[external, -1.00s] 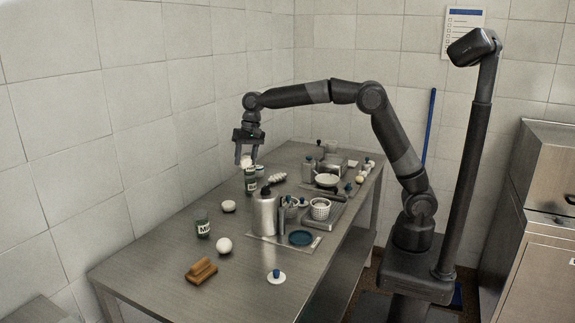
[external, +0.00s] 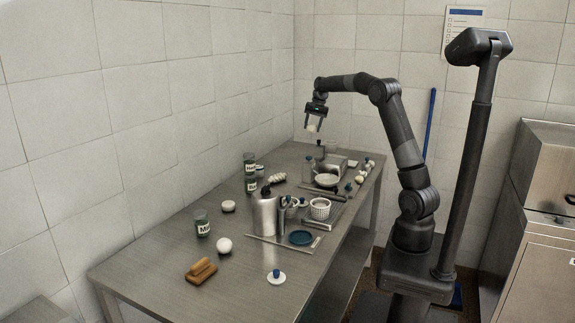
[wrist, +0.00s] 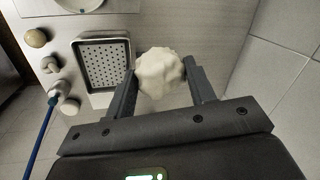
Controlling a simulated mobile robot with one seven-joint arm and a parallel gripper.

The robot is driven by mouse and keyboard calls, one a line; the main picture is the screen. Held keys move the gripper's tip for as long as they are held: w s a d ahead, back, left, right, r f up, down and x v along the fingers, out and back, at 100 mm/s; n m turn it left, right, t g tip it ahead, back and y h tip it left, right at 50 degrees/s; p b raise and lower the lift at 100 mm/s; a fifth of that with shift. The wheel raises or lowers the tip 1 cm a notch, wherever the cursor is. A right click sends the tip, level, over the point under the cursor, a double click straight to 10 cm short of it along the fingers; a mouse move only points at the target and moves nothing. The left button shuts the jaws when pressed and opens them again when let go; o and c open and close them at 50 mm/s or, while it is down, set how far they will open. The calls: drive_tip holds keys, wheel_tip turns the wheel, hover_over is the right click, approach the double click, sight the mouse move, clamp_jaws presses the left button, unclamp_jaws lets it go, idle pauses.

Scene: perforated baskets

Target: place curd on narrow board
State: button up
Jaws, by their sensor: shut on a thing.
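The curd, a white lumpy ball (wrist: 160,73), sits between the two fingers of my gripper (wrist: 162,85) in the wrist view. In the external view my gripper (external: 314,122) holds the pale curd (external: 312,128) in the air above the far end of the table. I cannot tell which is the narrow board.
A perforated basket (wrist: 84,79) lies below my gripper, with round pale items beside it. The metal table (external: 160,262) is crowded in the middle with bottles, cups and jars. A brown wooden block (external: 200,271) and a white egg-like ball (external: 224,245) stand nearer. The near left is clear.

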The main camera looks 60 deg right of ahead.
drive_tip(key=s+d+m+h, duration=0.1)
drive_tip(key=s+d+m, duration=0.5)
drive_tip(key=s+d, duration=1.95)
hover_over(350, 163)
drive_tip(key=s+x, duration=0.1)
drive_tip(key=x, duration=0.4)
drive_tip(key=s+x, duration=0.1)
drive_tip(key=x, duration=0.5)
drive_tip(key=s+x, duration=0.1)
drive_tip(key=x, duration=0.5)
drive_tip(key=shift+s+f, duration=0.25)
drive_tip(key=shift+f, duration=0.4)
drive_tip(key=shift+s+x, duration=0.2)
drive_tip(key=shift+x, duration=0.75)
drive_tip(key=shift+s+x, duration=0.2)
drive_tip(key=shift+x, duration=0.8)
drive_tip(key=shift+f, duration=0.2)
drive_tip(key=o, duration=1)
